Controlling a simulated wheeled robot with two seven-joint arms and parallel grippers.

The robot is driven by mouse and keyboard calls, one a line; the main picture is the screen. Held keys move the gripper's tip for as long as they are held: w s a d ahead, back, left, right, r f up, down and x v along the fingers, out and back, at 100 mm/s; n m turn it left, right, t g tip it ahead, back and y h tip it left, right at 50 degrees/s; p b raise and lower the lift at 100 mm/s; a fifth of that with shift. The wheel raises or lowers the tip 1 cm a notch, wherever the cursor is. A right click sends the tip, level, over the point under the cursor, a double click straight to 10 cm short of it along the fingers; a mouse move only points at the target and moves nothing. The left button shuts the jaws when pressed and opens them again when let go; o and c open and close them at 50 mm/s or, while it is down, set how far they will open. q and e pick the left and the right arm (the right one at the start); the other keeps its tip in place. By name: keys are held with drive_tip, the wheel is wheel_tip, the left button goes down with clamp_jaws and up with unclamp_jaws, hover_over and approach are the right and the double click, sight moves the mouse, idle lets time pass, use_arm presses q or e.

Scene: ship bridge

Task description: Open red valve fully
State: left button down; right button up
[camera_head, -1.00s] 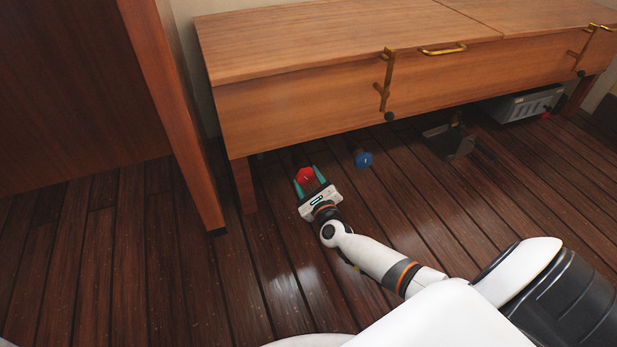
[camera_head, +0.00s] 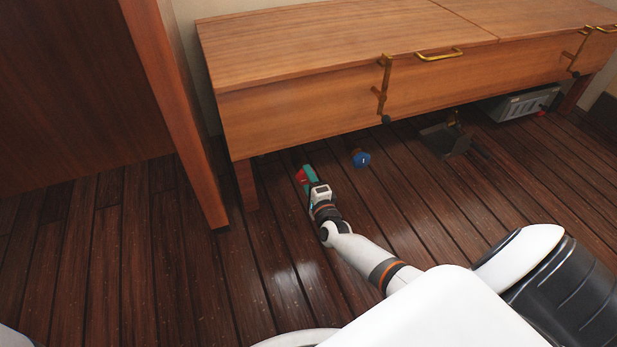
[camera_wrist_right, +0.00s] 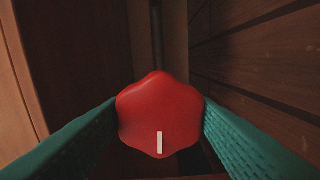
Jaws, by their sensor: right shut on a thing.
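The red valve (camera_head: 301,176) is a lobed red knob low under the front left of the wooden bench. It also shows large in the right wrist view (camera_wrist_right: 160,108), with a white mark at its lower edge and a pipe behind it. My right gripper (camera_head: 307,174) is shut on the valve, with one teal finger on each side of it in the wrist view. In the head view the gripper is rolled, and one finger hides part of the valve. My left gripper is not in view.
A blue valve (camera_head: 361,159) stands to the right of the red one. A dark pedal-like device (camera_head: 445,140) and a grey box (camera_head: 522,104) sit farther right under the bench (camera_head: 300,105). A wooden panel edge (camera_head: 180,120) stands at the left. The floor in front is clear.

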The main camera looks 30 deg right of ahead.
drive_tip(key=n+p, duration=0.1)
drive_tip(key=n, duration=0.3)
drive_tip(key=shift+n+p, duration=0.3)
drive_tip(key=n+p, duration=0.1)
drive_tip(key=n, duration=0.2)
drive_tip(key=shift+n, duration=0.3)
drive_tip(key=n+p, duration=0.1)
drive_tip(key=n, duration=0.3)
drive_tip(key=shift+n, duration=0.3)
drive_tip(key=n, duration=0.4)
drive_tip(key=shift+p, duration=0.4)
drive_tip(key=shift+n, duration=1.1)
drive_tip(key=o, duration=0.9)
drive_tip(key=shift+o, duration=0.2)
